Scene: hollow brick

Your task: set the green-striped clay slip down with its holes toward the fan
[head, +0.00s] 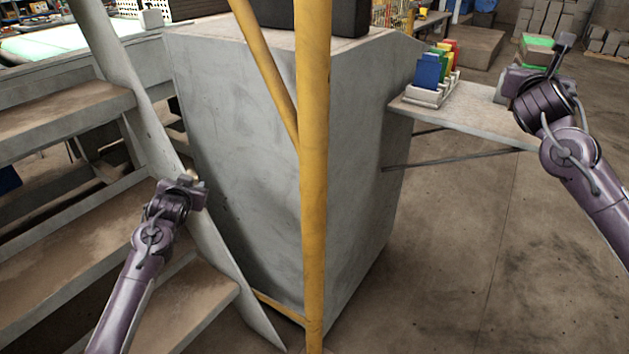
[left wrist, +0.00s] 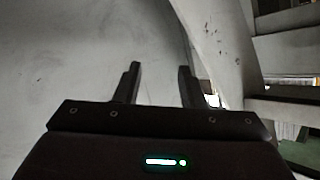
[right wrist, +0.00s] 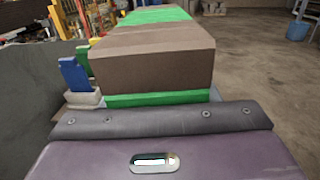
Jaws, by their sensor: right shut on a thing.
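The green-striped clay slip is a brown block with bright green bands (right wrist: 152,58); in the head view it shows at upper right (head: 536,53), partly hidden by my right gripper. My right gripper (head: 530,72) is shut on it above the outer end of a grey side shelf (head: 470,118). The right wrist view does not show its fingers, and I cannot tell whether the block touches anything below. My left gripper (head: 187,187) is open and empty beside the stairs; its two spread fingers show in the left wrist view (left wrist: 158,88). I cannot make out a fan.
A pale rack with blue, green, yellow and red cards (head: 432,94) stands on the shelf, left of the block. A yellow post (head: 314,180) rises before a large grey cabinet (head: 240,140). Stairs (head: 70,215) fill the left. Floor at right is open.

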